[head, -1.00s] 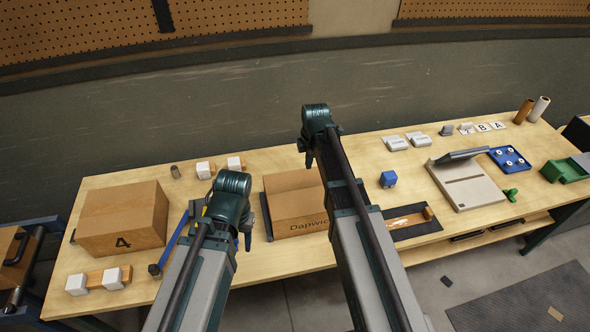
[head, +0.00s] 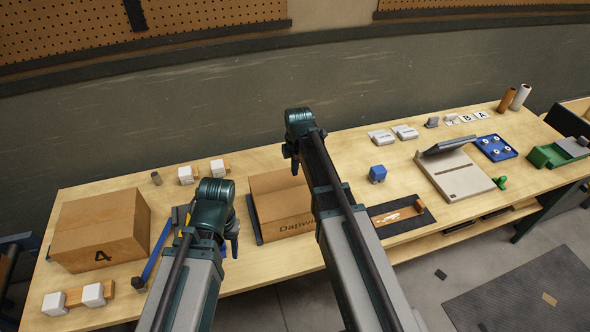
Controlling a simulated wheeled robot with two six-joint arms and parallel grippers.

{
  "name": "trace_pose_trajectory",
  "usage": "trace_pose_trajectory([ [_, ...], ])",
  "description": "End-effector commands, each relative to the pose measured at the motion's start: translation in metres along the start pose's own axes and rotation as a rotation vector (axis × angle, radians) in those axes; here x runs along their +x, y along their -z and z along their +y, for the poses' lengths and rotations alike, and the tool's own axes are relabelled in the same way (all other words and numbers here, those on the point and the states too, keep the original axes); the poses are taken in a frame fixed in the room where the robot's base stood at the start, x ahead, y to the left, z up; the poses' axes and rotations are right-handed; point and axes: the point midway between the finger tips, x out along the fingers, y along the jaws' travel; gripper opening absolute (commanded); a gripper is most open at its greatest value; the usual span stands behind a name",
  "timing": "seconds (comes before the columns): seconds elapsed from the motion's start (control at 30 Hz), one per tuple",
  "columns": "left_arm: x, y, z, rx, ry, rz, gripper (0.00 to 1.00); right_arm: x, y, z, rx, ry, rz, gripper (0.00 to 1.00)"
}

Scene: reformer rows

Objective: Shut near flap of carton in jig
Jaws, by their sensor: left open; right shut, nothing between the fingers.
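A brown carton (head: 284,211) with printed lettering on its near side sits in the middle of the table. A dark strip, perhaps part of the jig (head: 255,220), runs along its left side. The carton's top looks roughly flat; I cannot tell how its near flap lies, and my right arm covers its right end. My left gripper (head: 230,246) is open, left of the carton, mostly hidden behind its own wrist. My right gripper (head: 293,162) is shut and empty, above the carton's far right part. Contact with the carton cannot be made out.
A larger carton marked 4 (head: 98,232) stands at the left. White-and-wood blocks (head: 78,297) lie in front of it. A blue cube (head: 377,173), a dark mat (head: 402,216) and a grey device (head: 458,178) stand to the right. Bare table lies between them.

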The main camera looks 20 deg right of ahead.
Motion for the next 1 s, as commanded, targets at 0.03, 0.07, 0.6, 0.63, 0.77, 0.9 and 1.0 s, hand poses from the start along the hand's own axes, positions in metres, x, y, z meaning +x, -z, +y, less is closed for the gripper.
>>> trace_pose_trajectory([
  [0.03, 0.015, 0.001, 0.001, 0.002, 0.000, 0.000, 0.50, 0.015, 0.000, -0.001, 0.000, 0.000, 0.000, 0.00],
  [0.07, 0.019, 0.001, 0.002, 0.003, 0.001, 0.000, 0.50, 0.020, 0.000, -0.001, 0.000, 0.000, 0.000, 0.00],
  [0.6, 0.087, 0.005, 0.008, 0.005, 0.001, 0.000, 0.50, 0.089, 0.000, 0.000, 0.000, 0.000, 0.000, 0.00],
  [0.63, 0.089, 0.005, 0.008, 0.005, 0.001, 0.000, 0.50, 0.090, 0.000, 0.000, 0.000, 0.000, 0.000, 0.00],
  [0.77, 0.091, 0.005, 0.009, 0.005, 0.001, 0.000, 0.50, 0.093, 0.000, 0.000, 0.000, 0.000, 0.000, 0.00],
  [0.9, 0.090, 0.005, 0.008, 0.005, 0.001, 0.000, 0.50, 0.092, 0.000, 0.000, 0.000, 0.000, 0.000, 0.00],
  [1.0, 0.090, 0.005, 0.008, 0.005, 0.001, 0.000, 0.50, 0.092, 0.000, 0.000, 0.000, 0.000, 0.000, 0.00],
])
